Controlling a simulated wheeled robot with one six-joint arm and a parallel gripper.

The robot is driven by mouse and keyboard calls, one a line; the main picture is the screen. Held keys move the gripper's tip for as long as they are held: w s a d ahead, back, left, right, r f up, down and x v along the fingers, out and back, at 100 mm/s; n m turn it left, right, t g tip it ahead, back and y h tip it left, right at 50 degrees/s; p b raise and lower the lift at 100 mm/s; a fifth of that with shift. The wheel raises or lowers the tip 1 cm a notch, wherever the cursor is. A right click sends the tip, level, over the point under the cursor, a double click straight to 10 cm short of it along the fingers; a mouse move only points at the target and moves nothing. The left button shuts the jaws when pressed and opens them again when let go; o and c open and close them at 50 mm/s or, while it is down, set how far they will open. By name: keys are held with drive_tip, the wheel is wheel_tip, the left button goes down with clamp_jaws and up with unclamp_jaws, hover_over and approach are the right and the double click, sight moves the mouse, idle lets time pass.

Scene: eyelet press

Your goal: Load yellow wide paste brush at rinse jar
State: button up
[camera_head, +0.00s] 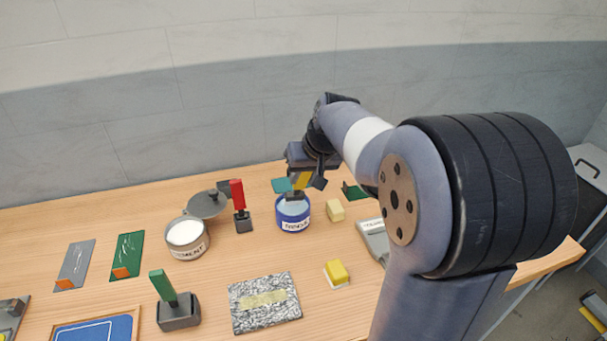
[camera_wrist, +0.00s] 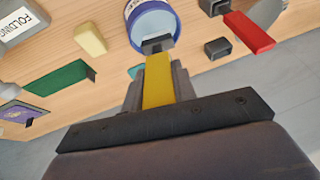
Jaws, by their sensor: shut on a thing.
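The yellow wide paste brush (camera_wrist: 157,85) has a yellow handle and a dark head. My gripper (camera_head: 305,182) is shut on its handle, which also shows between the fingers in the head view (camera_head: 300,181). The blue rinse jar (camera_head: 294,223) stands on the table with a white label and pale liquid inside. The brush head is at the jar's mouth; in the wrist view it overlaps the opening of the jar (camera_wrist: 137,20). How deep the head reaches is hard to tell.
A cement pot (camera_head: 187,247) with its lid open and a red-handled brush in a holder (camera_head: 238,205) stand left of the jar. A cream block (camera_head: 335,210) is close on the right.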

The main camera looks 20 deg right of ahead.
drive_tip(key=shift+f+b, duration=0.35)
drive_tip(key=shift+f, duration=0.25)
idle(1.1)
drive_tip(key=shift+r, duration=0.15)
wheel_tip(320, 180, up, 7)
drive_tip(key=p, duration=0.5)
drive_tip(key=shift+p, duration=0.35)
drive_tip(key=shift+s, duration=0.1)
idle(0.4)
